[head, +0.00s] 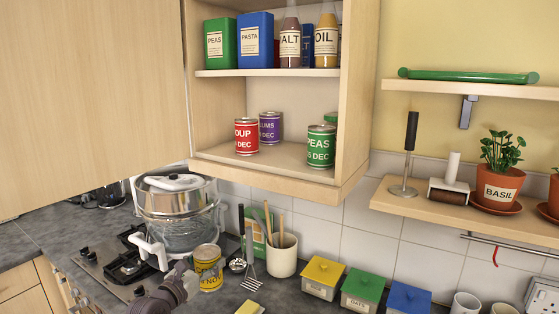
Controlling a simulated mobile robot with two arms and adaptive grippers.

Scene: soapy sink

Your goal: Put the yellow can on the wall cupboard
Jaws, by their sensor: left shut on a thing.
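The yellow can (208,260) is low in the head view, among the things on the counter. My left gripper (190,273) reaches it from the lower left and is shut on it. The can's lower left side is partly hidden by the gripper. I cannot tell whether it touches the counter. The wall cupboard (355,130) is open, above and to the right of the can. Its lower shelf holds a red can (246,137), a purple can (270,128) and green cans (321,147), with bare board in front and between. My right gripper is not in view.
A steamer pot (177,207) stands left of the can, by the hob (115,268). A utensil crock (282,257) and a ladle (238,265) are close on its right. A wooden cupboard door (90,90) fills the upper left. Lidded boxes (322,277) stand further right.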

